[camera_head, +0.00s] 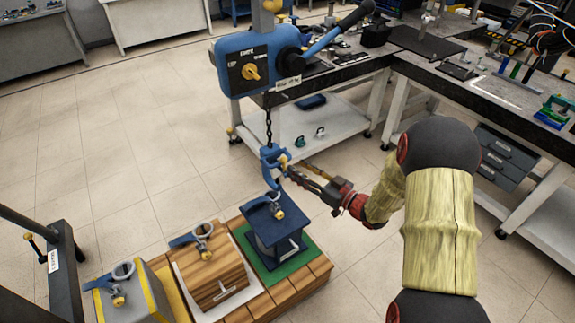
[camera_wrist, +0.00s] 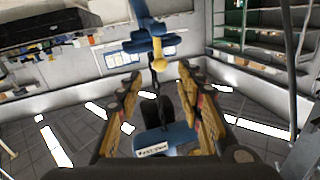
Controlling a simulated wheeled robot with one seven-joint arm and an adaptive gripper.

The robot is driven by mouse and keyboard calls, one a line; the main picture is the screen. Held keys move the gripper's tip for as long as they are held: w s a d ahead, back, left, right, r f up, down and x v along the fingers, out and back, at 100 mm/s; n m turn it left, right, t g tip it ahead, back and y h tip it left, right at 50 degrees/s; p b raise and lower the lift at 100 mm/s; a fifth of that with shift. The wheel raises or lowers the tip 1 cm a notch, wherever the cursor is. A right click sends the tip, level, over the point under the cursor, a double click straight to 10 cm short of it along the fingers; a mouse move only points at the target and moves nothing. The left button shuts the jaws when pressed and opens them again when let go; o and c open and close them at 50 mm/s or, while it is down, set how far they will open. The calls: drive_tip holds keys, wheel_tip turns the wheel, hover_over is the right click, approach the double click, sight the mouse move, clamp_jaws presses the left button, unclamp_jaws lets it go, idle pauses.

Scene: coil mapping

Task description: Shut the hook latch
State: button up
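The blue load hook (camera_head: 272,168) hangs on a chain below the blue hoist (camera_head: 250,62). Its yellow latch (camera_head: 284,160) sticks out from the hook on the side towards my gripper. My gripper (camera_head: 300,172) is just right of the hook, with its fingers pointing at it. In the wrist view, which looks upside down, my gripper (camera_wrist: 160,100) has its two fingers wide apart with nothing held. There the hook (camera_wrist: 148,32) and yellow latch (camera_wrist: 159,58) show near the top, beyond the fingertips. I cannot tell whether the fingers touch the hook.
A dark blue block (camera_head: 275,232) with a ring stands below the hook on a green mat. A wooden block (camera_head: 212,268) and a grey block (camera_head: 130,298) stand left of it on a wooden pallet. A workbench (camera_head: 345,70) stands behind; tiled floor is open at left.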

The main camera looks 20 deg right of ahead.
drive_tip(key=b+x, duration=0.1)
drive_tip(key=x, duration=0.5)
drive_tip(key=shift+f+b, duration=0.1)
drive_tip(key=shift+b, duration=0.3)
drive_tip(key=shift+c, duration=1.2)
clamp_jaws()
